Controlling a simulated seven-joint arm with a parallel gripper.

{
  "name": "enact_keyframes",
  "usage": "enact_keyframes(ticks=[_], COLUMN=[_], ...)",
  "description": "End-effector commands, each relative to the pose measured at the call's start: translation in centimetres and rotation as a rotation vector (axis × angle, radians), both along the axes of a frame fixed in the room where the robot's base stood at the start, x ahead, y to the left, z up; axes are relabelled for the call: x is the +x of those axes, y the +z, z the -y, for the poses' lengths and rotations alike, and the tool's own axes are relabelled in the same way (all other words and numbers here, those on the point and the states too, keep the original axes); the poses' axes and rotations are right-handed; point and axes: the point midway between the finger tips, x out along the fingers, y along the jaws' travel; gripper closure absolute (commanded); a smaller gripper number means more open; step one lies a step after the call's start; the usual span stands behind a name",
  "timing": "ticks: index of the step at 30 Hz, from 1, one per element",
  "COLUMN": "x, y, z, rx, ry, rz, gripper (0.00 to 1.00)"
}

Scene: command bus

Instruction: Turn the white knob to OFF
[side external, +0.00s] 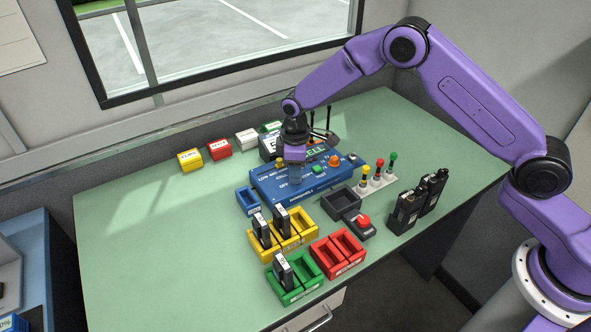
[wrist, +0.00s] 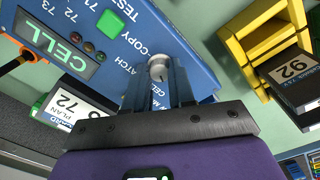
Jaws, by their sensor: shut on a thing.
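The white knob (wrist: 158,66) is on the face of a blue control box (side external: 318,187), which also shows in the wrist view (wrist: 140,25). My gripper (side external: 294,179) points down onto the box. In the wrist view my gripper (wrist: 159,82) is shut on the knob, with a finger on each side. Only part of the knob's pale top shows between the fingers, and I cannot tell for sure where it points. The gripper hides the knob in the side view. Some of the lettering around the knob is covered by the fingers.
A display reading CELL (wrist: 57,38) and a green button (wrist: 110,24) are on the box. Yellow (side external: 294,242), red (side external: 325,260) and green (side external: 310,286) trays stand in front. Black radios (side external: 405,211) stand right. The table's left part is clear.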

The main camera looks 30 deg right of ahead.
Motion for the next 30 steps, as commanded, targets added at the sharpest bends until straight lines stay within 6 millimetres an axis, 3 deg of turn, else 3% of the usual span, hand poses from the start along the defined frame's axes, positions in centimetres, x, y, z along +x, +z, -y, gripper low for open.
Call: enact_keyframes(ticks=[15,30], x=[0.05,0.04], y=[0.09,0.08], z=[-0.1,-0.13], rx=[0.002,0.002], ry=[0.368,0.453], rz=[0.004,0.004], gripper=[1.0,1.0])
